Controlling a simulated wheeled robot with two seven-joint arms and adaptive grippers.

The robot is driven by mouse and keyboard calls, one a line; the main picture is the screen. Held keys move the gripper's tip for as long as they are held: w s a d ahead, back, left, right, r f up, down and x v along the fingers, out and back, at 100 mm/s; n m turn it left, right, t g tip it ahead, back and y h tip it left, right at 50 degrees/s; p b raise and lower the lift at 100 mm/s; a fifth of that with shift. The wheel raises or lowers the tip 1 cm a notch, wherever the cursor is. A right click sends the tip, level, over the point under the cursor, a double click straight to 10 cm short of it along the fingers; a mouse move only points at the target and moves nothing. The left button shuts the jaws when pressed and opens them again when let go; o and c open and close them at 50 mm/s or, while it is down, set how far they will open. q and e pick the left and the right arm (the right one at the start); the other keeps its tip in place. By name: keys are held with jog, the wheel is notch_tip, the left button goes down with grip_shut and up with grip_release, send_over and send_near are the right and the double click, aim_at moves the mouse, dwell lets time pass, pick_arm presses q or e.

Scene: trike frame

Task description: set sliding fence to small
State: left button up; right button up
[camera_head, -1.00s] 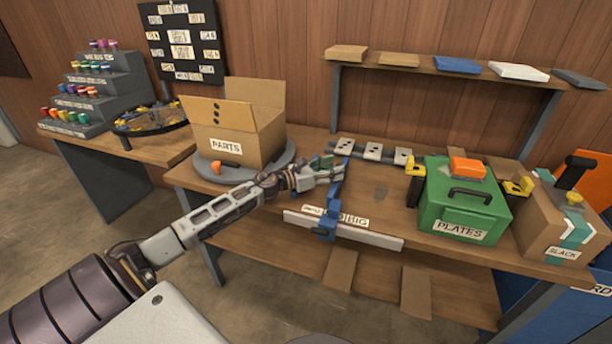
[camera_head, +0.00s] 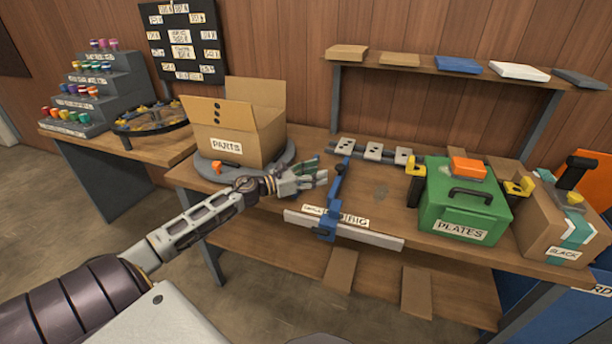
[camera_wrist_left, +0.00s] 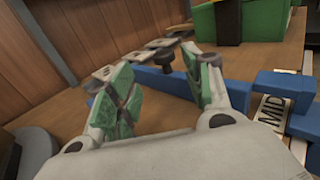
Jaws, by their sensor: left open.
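The blue sliding fence (camera_head: 334,198) lies across the bench from back to front, with its front block over a pale rail (camera_head: 375,236). The label plates SMALL (camera_head: 313,210) and BIG (camera_head: 355,219) lie left and right of it; a MID plate (camera_wrist_left: 272,108) shows beside the blue parts in the left wrist view. My left gripper (camera_head: 324,178) is open, just left of the fence's dark knob (camera_head: 340,168). In the left wrist view the knob (camera_wrist_left: 164,57) appears between the green-padded fingers, beyond their tips, apart from them. My right gripper is not in view.
A PARTS box (camera_head: 228,138) stands on a round grey base (camera_head: 285,158) behind my left forearm. A green PLATES case (camera_head: 462,208) and a SLACK carton (camera_head: 550,230) stand to the right. A strip of grey hole plates (camera_head: 373,152) lies behind the fence.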

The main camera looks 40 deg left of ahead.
pick_arm(q)
jog(key=shift+v, duration=1.55)
